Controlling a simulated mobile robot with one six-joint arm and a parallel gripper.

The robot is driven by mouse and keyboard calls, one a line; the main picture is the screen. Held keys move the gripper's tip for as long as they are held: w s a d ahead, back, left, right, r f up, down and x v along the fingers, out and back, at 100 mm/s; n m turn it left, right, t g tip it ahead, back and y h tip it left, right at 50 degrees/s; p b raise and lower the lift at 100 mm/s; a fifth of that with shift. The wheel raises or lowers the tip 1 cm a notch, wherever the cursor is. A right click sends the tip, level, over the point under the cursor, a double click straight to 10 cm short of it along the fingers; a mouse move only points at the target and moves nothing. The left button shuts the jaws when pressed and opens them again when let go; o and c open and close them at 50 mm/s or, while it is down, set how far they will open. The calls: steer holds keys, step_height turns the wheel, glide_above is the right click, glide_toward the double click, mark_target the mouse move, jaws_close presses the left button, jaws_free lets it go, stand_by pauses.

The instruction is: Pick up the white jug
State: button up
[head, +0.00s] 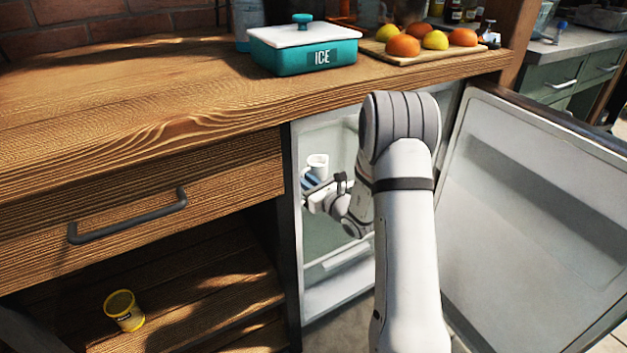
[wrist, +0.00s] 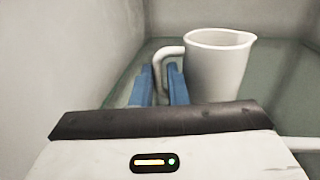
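The white jug (head: 317,165) stands upright inside the open fridge in the head view. In the wrist view the jug (wrist: 216,68) is right of centre on a glass shelf (wrist: 285,85), with its handle on its left side. My gripper (head: 309,184) reaches into the fridge, just in front of the jug. In the wrist view my gripper (wrist: 160,72) shows two blue fingers with a gap between them. The handle appears in line with that gap. I cannot tell whether the fingers touch it. The jug's lower part is partly hidden by my gripper.
The fridge door (head: 535,190) is swung open to the right of my arm. The wooden counter (head: 150,100) overhangs the fridge, bearing a teal ICE box (head: 303,50) and a board of fruit (head: 420,52). A yellow tin (head: 124,311) is on the lower left shelf. Fridge walls are close.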

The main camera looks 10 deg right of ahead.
steer(key=shift+x, duration=1.15)
steer(key=shift+s, duration=0.1)
jaws_close()
steer(key=shift+r, duration=0.15)
